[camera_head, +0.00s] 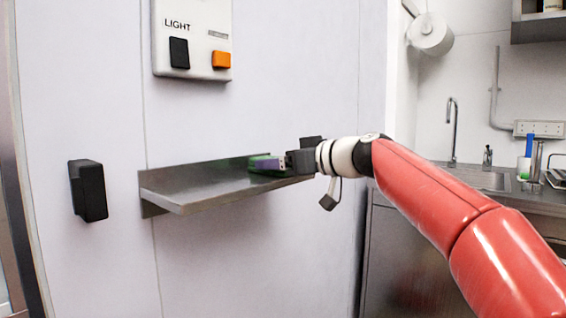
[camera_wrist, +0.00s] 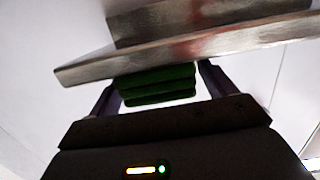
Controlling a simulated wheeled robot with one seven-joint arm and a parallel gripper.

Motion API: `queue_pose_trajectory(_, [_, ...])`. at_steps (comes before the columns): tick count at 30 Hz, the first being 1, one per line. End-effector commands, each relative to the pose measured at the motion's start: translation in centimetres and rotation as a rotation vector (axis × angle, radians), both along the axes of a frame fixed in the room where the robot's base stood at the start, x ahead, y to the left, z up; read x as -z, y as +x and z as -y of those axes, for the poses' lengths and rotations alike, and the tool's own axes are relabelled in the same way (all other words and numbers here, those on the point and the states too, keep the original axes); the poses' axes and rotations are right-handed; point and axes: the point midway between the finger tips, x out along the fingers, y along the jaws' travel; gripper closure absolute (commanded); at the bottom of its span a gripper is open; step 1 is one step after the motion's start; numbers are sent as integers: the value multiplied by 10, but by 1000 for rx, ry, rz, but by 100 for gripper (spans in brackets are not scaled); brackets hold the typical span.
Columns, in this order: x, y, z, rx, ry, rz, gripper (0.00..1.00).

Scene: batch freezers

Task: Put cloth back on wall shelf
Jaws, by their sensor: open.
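The green folded cloth (camera_head: 262,158) is at the right end of the metal wall shelf (camera_head: 195,188), partly hidden by my gripper (camera_head: 272,165). In the wrist view the cloth (camera_wrist: 157,86) shows as a stack of dark green folds. It lies between the two fingers of my gripper (camera_wrist: 158,82), which stand open on either side of it. The shelf (camera_wrist: 190,45) crosses the top of that view, right against the cloth. I cannot tell whether the fingers touch the cloth, or whether its whole underside rests on the shelf.
A light switch panel (camera_head: 192,40) is on the wall above the shelf. A black wall handle (camera_head: 88,190) is left of it. The left and middle of the shelf are bare. A counter with a sink (camera_head: 485,180) stands at the right, behind my arm.

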Motion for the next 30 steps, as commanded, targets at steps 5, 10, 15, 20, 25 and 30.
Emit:
queue_pose_trajectory(5, [-4,0,0,0,0,0,17])
queue_pose_trajectory(10, [-2,-14,20,7,-2,4,17])
queue_pose_trajectory(15, [-7,-37,49,6,-2,3,17])
queue_pose_trajectory(20, [-13,-56,74,6,-1,3,17])
queue_pose_trajectory(25, [-18,-69,89,2,0,0,17])
queue_pose_trajectory(30, [-20,-73,94,1,1,0,17])
